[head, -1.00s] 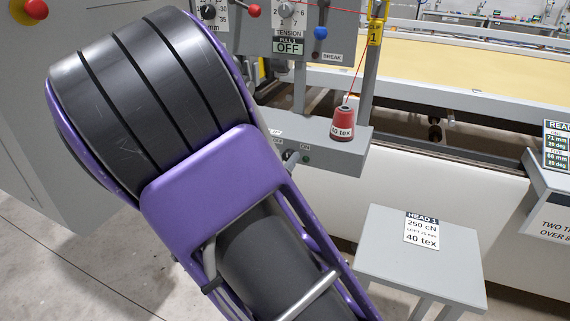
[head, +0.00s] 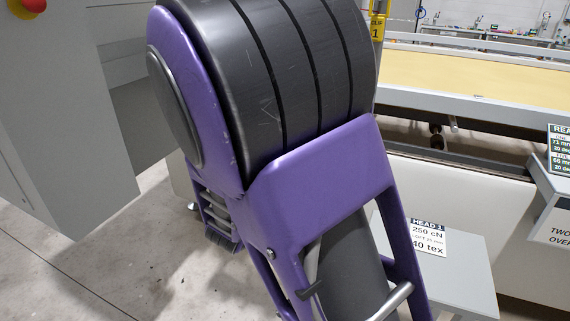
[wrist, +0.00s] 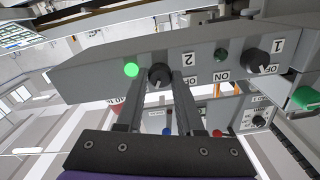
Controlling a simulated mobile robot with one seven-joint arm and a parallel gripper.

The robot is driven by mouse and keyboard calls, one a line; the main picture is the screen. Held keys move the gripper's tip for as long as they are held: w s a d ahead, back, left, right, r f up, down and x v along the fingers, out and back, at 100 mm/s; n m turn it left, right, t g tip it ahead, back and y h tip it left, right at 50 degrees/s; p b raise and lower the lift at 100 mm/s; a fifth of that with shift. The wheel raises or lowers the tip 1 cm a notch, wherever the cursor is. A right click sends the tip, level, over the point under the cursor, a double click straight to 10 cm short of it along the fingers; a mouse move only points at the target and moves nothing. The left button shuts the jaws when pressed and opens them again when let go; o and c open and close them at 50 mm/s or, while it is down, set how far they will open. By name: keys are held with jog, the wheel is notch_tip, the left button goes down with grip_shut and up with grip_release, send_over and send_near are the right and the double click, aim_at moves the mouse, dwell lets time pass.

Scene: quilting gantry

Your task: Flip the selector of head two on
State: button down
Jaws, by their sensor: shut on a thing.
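The selector of head two (wrist: 159,73) is a dark round knob on the grey control box (wrist: 95,78), seen upside down in the wrist view beside the label "2". A green lamp (wrist: 131,69) next to it is lit bright. My gripper (wrist: 160,82) has its two fingers at either side of this knob and is shut on it. The fingers partly cover the knob and its position labels, so its exact angle is hard to read. In the head view my own arm hides the gripper and the selector.
A second selector (wrist: 264,63), marked 1, sits along the same box with a dark lamp (wrist: 221,55) near it. A green button (wrist: 306,97) is at the right. The head view shows a grey stand with a HEAD 1 card (head: 429,238) and a grey cabinet (head: 60,120) at left.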

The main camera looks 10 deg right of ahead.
dwell(0.4)
jog(key=c, duration=0.5)
grip_release()
jog(key=shift+c, duration=0.2)
jog(key=shift+s+a, duration=0.1)
jog(key=p+v, duration=0.1)
jog(key=v, duration=1.6)
